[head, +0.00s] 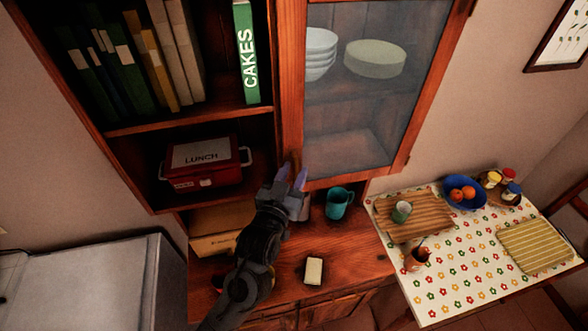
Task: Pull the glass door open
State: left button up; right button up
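The glass door (360,120) has a reddish wood frame and a clear pane. It appears closed, or nearly so, at the upper middle of the head view. White bowls and a pale round dish show through the pane. My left gripper (291,174) is at the lower left corner of the door's frame. Its two fingertips point up and stand apart, with a gap between them. I cannot tell whether they touch the frame. No handle can be made out there. My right gripper is not in view.
Left of the door are open shelves with books, a green CAKES book (246,52) and a red LUNCH box (205,163). Below, a teal mug (339,203) and a butter-coloured block (314,271) sit on the wooden counter. A table with a flowered cloth (463,270) stands at right.

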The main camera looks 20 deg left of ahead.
pick_arm(q)
jog(key=shift+w, duration=0.35)
grip_shut()
dwell(1.3)
